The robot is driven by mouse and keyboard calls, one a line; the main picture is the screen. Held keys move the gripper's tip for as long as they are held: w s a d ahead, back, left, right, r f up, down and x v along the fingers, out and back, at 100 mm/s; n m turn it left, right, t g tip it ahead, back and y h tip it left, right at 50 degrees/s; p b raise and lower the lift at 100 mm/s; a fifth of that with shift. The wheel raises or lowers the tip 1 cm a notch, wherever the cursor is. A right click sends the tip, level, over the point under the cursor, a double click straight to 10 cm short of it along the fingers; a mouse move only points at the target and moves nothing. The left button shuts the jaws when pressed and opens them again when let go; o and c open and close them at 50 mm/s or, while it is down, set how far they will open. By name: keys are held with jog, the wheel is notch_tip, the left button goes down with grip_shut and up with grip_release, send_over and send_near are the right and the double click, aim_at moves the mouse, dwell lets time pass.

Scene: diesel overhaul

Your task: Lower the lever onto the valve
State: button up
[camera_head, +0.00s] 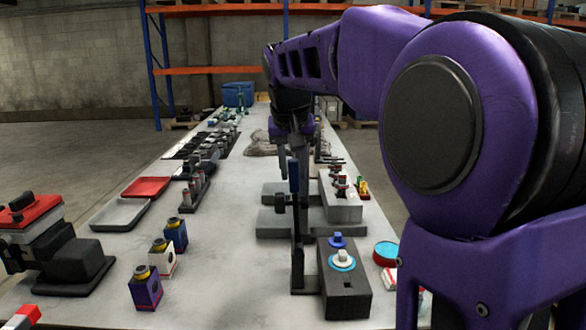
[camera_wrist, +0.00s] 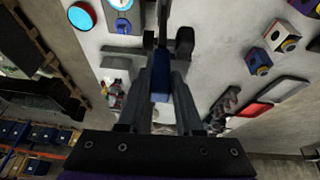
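The lever (camera_head: 297,235) is a dark upright bar with a blue grip (camera_head: 293,176), standing at the left side of a dark block (camera_head: 346,292). On the block are a blue knob (camera_head: 337,241) and a white valve cap (camera_head: 342,258) on a cyan ring. My gripper (camera_head: 292,198) reaches down from above around the blue grip. In the wrist view the blue grip (camera_wrist: 161,78) stands between the two fingers of my gripper (camera_wrist: 166,42), with gaps beside the bar near the tips. The fingers look open; contact is hard to tell. The block with the cyan ring (camera_wrist: 122,26) is at the top.
A grey block with fittings (camera_head: 342,205) stands behind the valve block. A round red tin with a cyan top (camera_head: 386,250) is at right. The bench between is clear.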

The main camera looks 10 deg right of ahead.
grip_shut()
dwell(1.1)
